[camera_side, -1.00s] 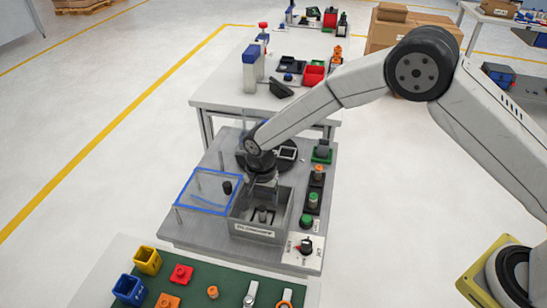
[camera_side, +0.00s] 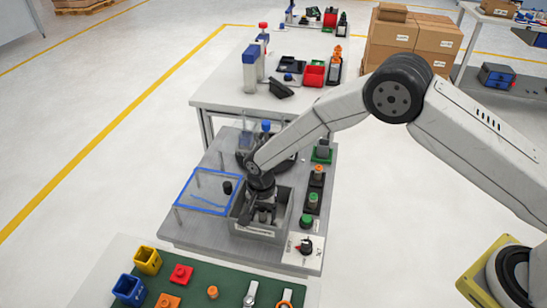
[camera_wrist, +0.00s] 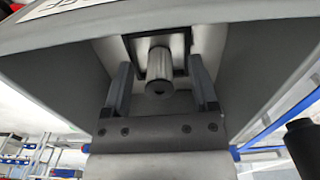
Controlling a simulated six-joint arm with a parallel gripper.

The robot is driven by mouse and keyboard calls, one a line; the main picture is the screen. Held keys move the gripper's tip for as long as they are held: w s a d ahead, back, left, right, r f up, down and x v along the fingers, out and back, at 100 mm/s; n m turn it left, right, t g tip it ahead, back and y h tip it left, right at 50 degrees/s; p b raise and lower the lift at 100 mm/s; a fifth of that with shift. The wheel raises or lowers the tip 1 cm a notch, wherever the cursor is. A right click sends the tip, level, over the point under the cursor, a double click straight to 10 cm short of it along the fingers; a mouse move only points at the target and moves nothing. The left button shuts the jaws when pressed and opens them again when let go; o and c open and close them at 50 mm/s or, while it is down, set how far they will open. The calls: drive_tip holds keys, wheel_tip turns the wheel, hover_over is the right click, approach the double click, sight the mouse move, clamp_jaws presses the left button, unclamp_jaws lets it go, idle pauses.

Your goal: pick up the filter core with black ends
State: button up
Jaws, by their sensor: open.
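The filter core (camera_wrist: 159,66) is a short grey cylinder with a dark end, standing in the grey open bin (camera_side: 283,222). In the wrist view it sits between the two fingers of my open gripper (camera_wrist: 162,80), with gaps visible on both sides. In the side view my gripper (camera_side: 262,208) points down into the bin, and its fingers and the bin walls partly hide the core. The bin's inner walls also show around the fingers in the wrist view (camera_wrist: 260,65).
A clear blue-edged panel (camera_side: 207,207) on posts stands left of the bin, with a black cylinder (camera_side: 227,187) by its edge. Buttons and small stations (camera_side: 313,198) line the right. A round dark unit with bottles is behind.

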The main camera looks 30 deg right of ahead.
idle(0.4)
clamp_jaws()
drive_tip(key=shift+r, duration=0.2)
drive_tip(key=shift+r, duration=0.55)
drive_tip(key=s+d+r, duration=0.4)
drive_tip(key=s+r, duration=0.7)
drive_tip(key=s, duration=0.2)
drive_tip(key=shift+d+r, duration=0.25)
drive_tip(key=shift+d, duration=0.15)
